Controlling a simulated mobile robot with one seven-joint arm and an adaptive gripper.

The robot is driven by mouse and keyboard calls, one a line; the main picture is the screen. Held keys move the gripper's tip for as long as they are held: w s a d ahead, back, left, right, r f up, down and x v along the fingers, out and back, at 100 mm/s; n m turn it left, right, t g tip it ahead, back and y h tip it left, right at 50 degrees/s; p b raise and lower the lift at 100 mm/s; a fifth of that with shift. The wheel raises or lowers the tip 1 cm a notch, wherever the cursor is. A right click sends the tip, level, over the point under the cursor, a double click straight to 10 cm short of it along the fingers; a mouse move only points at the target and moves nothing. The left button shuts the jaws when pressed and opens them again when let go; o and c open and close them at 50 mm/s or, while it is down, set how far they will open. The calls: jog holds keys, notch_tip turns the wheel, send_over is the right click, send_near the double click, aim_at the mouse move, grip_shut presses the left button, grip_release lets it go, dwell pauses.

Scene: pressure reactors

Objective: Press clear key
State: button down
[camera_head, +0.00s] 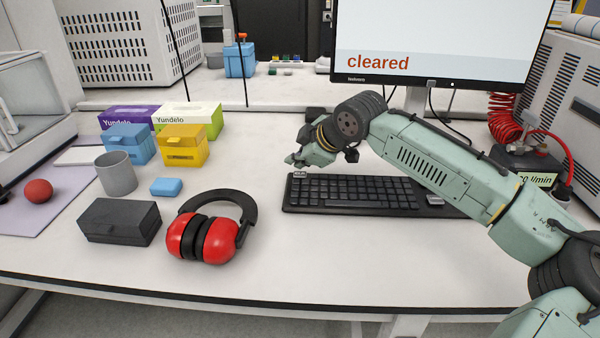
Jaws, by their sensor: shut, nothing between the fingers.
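A black keyboard (355,191) lies on the white table below the monitor. A light-coloured key (300,174) shows at its far left corner, and another light key (434,199) is near its right end. I cannot read the labels on either key. The monitor (440,45) shows the word "cleared" in red-brown letters. My gripper (292,161) is shut and empty, just above the far left corner of the keyboard, beside the light key. I cannot tell whether the fingertips touch it.
Red and black ear defenders (205,238) lie left of the keyboard. A dark box (120,222), a grey cup (116,174) and blue and yellow boxes (183,146) stand farther left. A red coiled hose (505,117) is at the right. The front table area is clear.

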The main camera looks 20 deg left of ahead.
aim_at(298, 175)
jog(key=shift+r+p, duration=2.1)
jog(key=shift+r, duration=0.45)
jog(key=shift+f, duration=0.15)
